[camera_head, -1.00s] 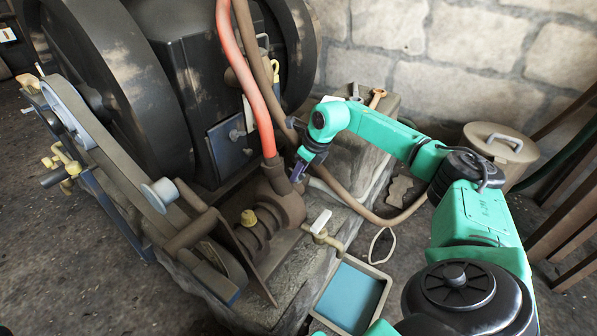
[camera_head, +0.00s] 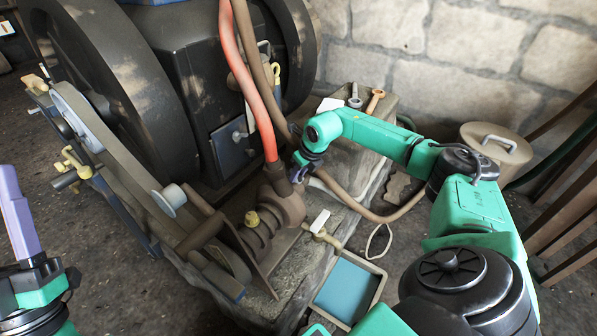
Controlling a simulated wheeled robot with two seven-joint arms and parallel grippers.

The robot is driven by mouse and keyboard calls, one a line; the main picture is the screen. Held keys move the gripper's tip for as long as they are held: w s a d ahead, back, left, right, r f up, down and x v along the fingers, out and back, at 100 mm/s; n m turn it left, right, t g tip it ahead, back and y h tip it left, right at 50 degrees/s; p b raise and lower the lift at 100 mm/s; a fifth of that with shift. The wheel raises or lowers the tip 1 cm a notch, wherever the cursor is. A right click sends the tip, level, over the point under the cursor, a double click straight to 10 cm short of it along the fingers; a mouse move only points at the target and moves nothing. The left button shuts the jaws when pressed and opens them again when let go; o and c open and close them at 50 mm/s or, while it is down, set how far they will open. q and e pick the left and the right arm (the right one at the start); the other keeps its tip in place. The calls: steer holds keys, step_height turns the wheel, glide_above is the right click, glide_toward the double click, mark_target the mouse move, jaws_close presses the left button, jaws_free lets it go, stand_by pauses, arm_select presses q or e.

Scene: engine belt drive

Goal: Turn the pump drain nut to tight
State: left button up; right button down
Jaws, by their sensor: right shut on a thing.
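The pump (camera_head: 286,205) is a rusty brown round housing at the front of the engine, with a brass cap (camera_head: 251,218) on it. My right gripper (camera_head: 297,173) reaches in from the right to the pump's far side, just right of the red hose's lower end. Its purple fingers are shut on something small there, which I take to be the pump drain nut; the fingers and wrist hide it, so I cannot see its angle. My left gripper (camera_head: 14,205) is at the lower left, away from the pump, purple fingers pointing up; its opening is not clear.
The red hose (camera_head: 246,85) and a brown hose run close to my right gripper. A tap with a white handle (camera_head: 320,221) stands above a tray of blue liquid (camera_head: 348,288). Wrenches (camera_head: 375,98) lie on the stone block. The belt and flywheel are at left.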

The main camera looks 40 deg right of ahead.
stand_by(0.3)
steer(key=c, duration=0.9)
jaws_free()
steer(key=shift+c, duration=0.2)
